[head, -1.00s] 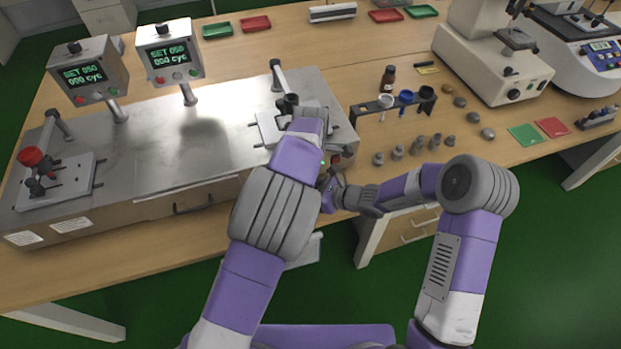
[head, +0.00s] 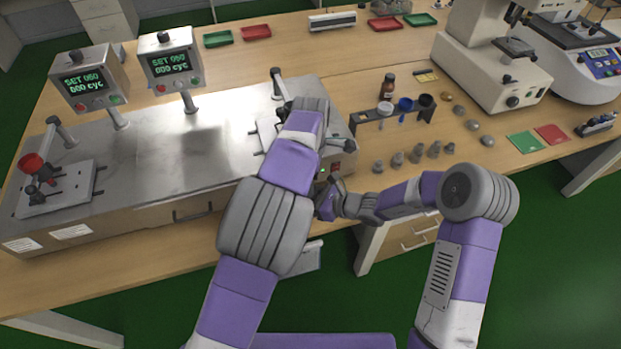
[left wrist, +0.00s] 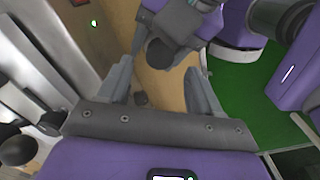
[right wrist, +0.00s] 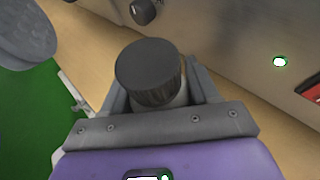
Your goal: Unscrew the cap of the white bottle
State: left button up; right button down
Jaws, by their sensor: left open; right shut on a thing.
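My right gripper (right wrist: 160,92) is shut on the white bottle, whose pale body (right wrist: 181,97) shows just under its black ribbed cap (right wrist: 148,66) in the right wrist view. Most of the bottle is hidden by the cap and the fingers. In the left wrist view my left gripper (left wrist: 160,84) is open, and the cap (left wrist: 159,53) shows between and beyond its fingertips, apparently apart from them. My left forearm and wrist hide the left fingers and the bottle there.
The steel test machine (head: 200,150) stands close beside both hands, with clamp fixtures and two display boxes. A rack with small cups (head: 392,112), a brown bottle (head: 387,87) and several metal weights (head: 415,156) stand to its right. Green floor is open in front.

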jog(key=shift+c, duration=1)
grip_release()
